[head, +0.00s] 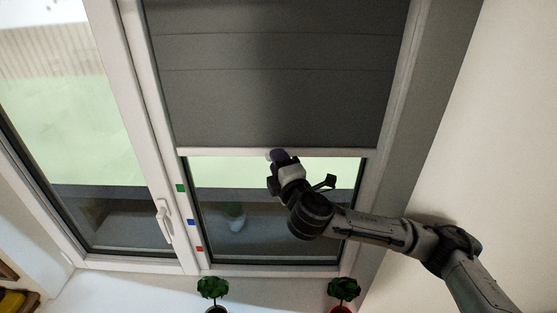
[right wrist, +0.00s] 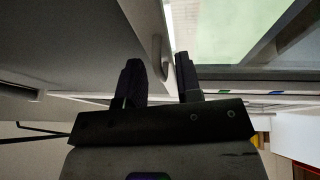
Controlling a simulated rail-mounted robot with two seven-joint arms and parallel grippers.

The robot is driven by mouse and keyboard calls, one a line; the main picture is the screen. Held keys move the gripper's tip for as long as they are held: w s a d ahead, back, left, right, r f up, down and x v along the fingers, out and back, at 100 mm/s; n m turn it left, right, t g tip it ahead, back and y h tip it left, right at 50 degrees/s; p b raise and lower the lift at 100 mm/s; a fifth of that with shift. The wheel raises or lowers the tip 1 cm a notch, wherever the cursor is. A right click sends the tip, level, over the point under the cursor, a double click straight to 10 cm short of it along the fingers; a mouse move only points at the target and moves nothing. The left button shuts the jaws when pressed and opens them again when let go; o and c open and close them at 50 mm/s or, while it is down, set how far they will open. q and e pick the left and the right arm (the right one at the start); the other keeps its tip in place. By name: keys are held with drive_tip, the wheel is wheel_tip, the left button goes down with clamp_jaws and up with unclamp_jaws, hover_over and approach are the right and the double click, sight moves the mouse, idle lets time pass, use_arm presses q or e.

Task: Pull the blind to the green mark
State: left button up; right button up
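The dark grey blind (head: 275,85) covers the upper part of the right window pane. Its pale bottom bar (head: 225,152) hangs above the level of the green mark (head: 180,188) on the frame to its left. My right gripper (head: 278,156) is at the middle of the bottom bar. In the right wrist view, the two dark fingers of my right gripper (right wrist: 160,75) are apart. A small pale pull tab (right wrist: 158,50) shows between them, with gaps on both sides. The grey blind (right wrist: 85,40) fills the left of that view. My left gripper is not in view.
A blue mark (head: 191,222) and a red mark (head: 199,249) sit lower on the same frame post. A white window handle (head: 163,220) is left of them. Two potted plants, one left (head: 213,287) and one right (head: 343,289), stand below the window.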

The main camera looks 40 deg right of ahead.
drive_tip(key=shift+c, duration=0.4)
clamp_jaws()
